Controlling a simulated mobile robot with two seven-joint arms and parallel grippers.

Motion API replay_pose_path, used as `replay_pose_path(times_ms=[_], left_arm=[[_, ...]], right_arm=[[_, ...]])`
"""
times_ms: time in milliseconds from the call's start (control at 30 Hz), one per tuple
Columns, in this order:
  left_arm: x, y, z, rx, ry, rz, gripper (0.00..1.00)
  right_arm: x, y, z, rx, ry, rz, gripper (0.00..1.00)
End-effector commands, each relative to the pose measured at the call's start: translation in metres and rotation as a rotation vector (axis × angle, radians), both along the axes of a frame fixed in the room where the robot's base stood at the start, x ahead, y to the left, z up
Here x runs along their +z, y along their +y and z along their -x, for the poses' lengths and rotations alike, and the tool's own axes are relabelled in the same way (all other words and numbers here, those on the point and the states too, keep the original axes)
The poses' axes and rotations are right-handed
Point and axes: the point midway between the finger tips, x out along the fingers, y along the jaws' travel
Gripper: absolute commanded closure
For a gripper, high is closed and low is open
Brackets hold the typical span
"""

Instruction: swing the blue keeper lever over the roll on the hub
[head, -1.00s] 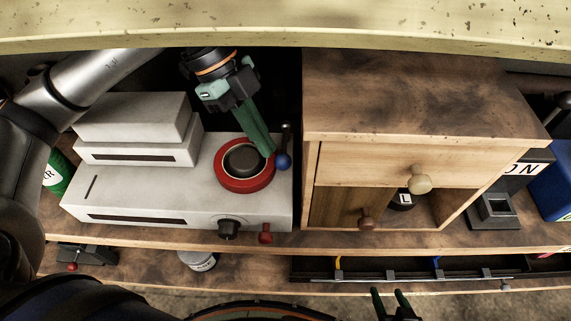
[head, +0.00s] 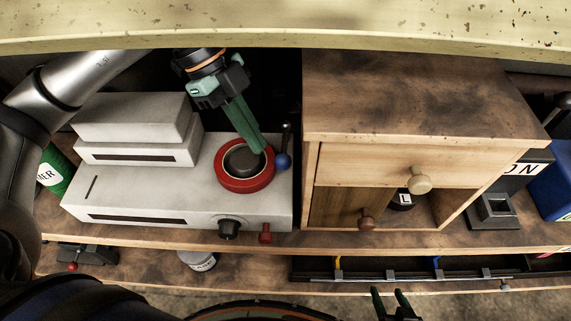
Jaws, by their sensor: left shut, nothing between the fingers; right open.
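The blue keeper lever (head: 283,161) has a blue ball end and a dark rod, and it stands at the right edge of the white machine (head: 180,208). The red roll (head: 230,182) sits around the dark hub (head: 240,160) on the machine's top. The lever is beside the roll, on its right. My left gripper (head: 258,150) is shut and empty, with its green fingertips over the right rear part of the hub and roll, left of the blue ball. Whether the tips touch the roll, I cannot tell. My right gripper (head: 391,296) is open at the bottom edge, far from the lever.
A wooden cabinet (head: 400,110) with round knobs stands close to the machine's right side. A yellowish shelf edge (head: 280,28) runs across the top. A black knob (head: 229,228) and a red knob (head: 265,232) are on the machine's front.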

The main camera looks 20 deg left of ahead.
Motion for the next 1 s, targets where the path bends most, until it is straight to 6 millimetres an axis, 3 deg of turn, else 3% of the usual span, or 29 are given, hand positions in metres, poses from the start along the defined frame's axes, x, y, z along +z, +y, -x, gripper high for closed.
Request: replay_pose_path(times_ms=[1000], left_arm=[[0.0,0.016,-0.006,0.001,0.0,0.0,1.0]], right_arm=[[0.002,0.0,0.0,0.0,0.0,0.0,0.4]])
